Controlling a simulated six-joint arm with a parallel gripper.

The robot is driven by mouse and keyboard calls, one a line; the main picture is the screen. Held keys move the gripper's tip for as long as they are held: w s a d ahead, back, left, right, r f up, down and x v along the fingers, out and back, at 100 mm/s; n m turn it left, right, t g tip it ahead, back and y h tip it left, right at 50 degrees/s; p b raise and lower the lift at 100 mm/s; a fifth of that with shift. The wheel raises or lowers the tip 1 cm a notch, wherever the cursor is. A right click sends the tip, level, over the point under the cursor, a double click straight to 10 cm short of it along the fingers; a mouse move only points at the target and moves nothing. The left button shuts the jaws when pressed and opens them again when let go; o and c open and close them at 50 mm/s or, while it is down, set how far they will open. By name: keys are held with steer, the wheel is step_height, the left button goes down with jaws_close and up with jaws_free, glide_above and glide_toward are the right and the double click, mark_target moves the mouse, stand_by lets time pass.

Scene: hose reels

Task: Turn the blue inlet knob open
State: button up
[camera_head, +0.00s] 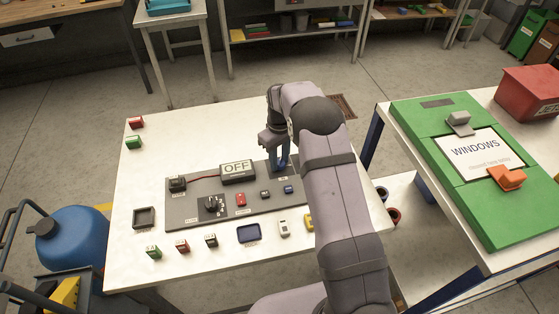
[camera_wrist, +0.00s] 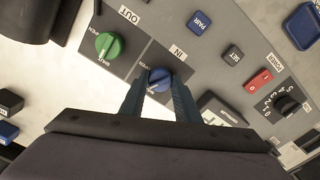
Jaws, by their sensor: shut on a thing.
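The blue inlet knob (camera_wrist: 160,79) sits on the grey panel (camera_wrist: 228,82) beside the label "IN" in the wrist view. The fingers of my gripper (camera_wrist: 159,84) stand on both sides of the knob and are shut on it. A white mark shows on the knob's face. In the head view my gripper (camera_head: 281,161) reaches down to the far right end of the panel (camera_head: 215,214), and the knob is hidden there. A green knob (camera_wrist: 108,45) by the label "OUT" sits to the left of the blue knob in the wrist view.
The panel also carries a display box reading "OFF" (camera_head: 237,172), a black dial (camera_head: 211,204), a red switch (camera_head: 241,199) and small buttons. A blue tray (camera_head: 248,233) and small labelled blocks lie along the table's front. A green board (camera_head: 425,149) stands on another table at right.

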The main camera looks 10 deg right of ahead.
mark_target(280, 161)
steer(key=m+b, duration=0.1)
steer(key=m, duration=0.5)
steer(key=shift+m, duration=0.3)
steer(key=m, duration=0.5)
steer(key=shift+m, duration=0.3)
steer(key=o, duration=1)
steer(key=shift+o, duration=0.2)
steer(key=shift+r, duration=0.15)
steer(key=shift+r+b, duration=1.2)
steer(key=shift+r, duration=2.4)
